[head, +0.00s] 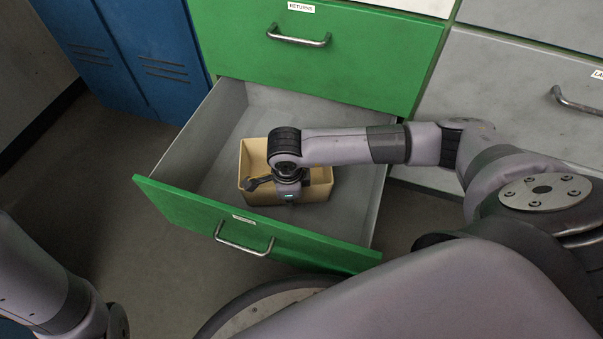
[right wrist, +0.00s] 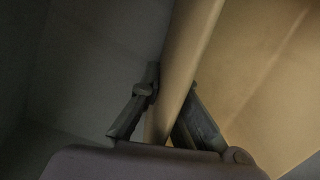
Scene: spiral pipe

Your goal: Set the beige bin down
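The beige bin (head: 254,158) is inside the open green drawer (head: 190,207), upright as far as I can see. My right gripper (head: 274,187) is over the near part of the bin and hides some of it. In the right wrist view, the bin's wall (right wrist: 192,45) passes between the two fingers of my right gripper (right wrist: 168,108), which appear closed on it from both sides. Whether the bin's underside touches the drawer floor is hidden. Only a part of my left arm shows at the lower left; its gripper is out of view.
The drawer has bare grey floor (head: 222,150) left of the bin. A closed green drawer labelled RETURNS (head: 350,60) is above it. A blue locker (head: 125,55) stands at the left, and grey drawers (head: 510,95) at the right.

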